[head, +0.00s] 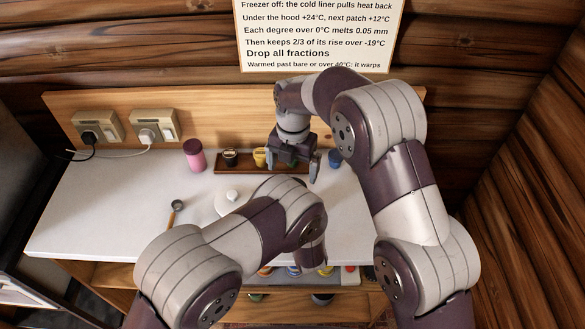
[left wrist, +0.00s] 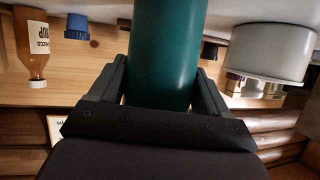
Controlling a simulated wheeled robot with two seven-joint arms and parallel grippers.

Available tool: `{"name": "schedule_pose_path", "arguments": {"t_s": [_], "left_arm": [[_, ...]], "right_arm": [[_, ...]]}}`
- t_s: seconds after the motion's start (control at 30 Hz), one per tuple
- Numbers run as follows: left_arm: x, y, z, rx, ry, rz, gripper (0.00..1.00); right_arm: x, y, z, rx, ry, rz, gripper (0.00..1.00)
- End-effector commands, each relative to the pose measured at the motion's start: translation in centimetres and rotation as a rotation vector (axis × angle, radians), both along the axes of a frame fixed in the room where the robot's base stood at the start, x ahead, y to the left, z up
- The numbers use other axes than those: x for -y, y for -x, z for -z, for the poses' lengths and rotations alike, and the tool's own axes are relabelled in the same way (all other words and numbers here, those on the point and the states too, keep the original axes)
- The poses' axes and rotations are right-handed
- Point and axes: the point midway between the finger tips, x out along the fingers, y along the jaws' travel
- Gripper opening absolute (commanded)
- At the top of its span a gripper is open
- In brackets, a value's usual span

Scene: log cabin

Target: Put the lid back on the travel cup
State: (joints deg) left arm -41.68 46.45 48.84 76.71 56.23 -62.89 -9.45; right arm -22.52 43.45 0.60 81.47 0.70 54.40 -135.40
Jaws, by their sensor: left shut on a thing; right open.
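My left gripper (left wrist: 163,75) is shut on a dark teal cylinder (left wrist: 168,45), which looks like the travel cup's body. Both its ends are out of view or hidden. In the head view my left arm hides this gripper and the cylinder. My right gripper (head: 294,163) is open over the right part of a brown tray (head: 232,171) at the back of the counter. Something dark green (head: 283,156) shows between or behind its fingers; I cannot tell whether it is the lid or whether a finger touches it.
The tray also holds a dark cup (head: 230,158) and a yellow cup (head: 260,157). A pink jar (head: 194,155) stands left of it, a blue cup (head: 335,158) right. A white round lidded thing (head: 222,205) and a scoop (head: 176,207) are in front. The counter's left is clear.

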Motion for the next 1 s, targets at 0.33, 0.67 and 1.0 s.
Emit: {"name": "schedule_pose_path", "arguments": {"t_s": [0.33,0.67,1.0], "left_arm": [[0.0,0.0,0.1,-0.001,-0.001,0.0,0.0],[0.0,0.0,0.1,-0.001,-0.001,0.0,0.0],[0.0,0.0,0.1,-0.001,-0.001,0.0,0.0]], "right_arm": [[0.0,0.1,3.7,-0.003,0.002,0.0,1.0],[-0.1,0.0,7.7,0.0,0.0,0.0,1.0],[-0.1,0.0,8.1,0.001,0.0,0.0,1.0]]}}
